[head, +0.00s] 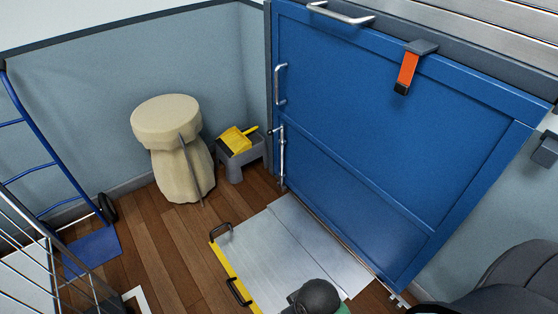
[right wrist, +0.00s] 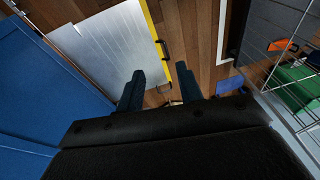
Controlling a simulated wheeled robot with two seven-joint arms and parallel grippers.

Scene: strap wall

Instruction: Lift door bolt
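The door bolt (head: 282,157) is a thin silver vertical rod on the lower left edge of the blue door (head: 375,130), with its lower end near the floor. A small dark knob shows beside its upper part. The bolt cannot be made out in the right wrist view. My right gripper (right wrist: 160,72) is open, its two dark fingers apart with nothing held between them. It points over the floor, with the blue door at the left of that view. My left gripper is in neither view.
A metal ramp plate (head: 265,255) with a yellow edge and black handles lies before the door. A beige stool-like block (head: 180,165) and a grey step (head: 242,160) with a yellow dustpan (head: 238,138) stand left of it. An orange strap (head: 407,70) hangs on the door's top.

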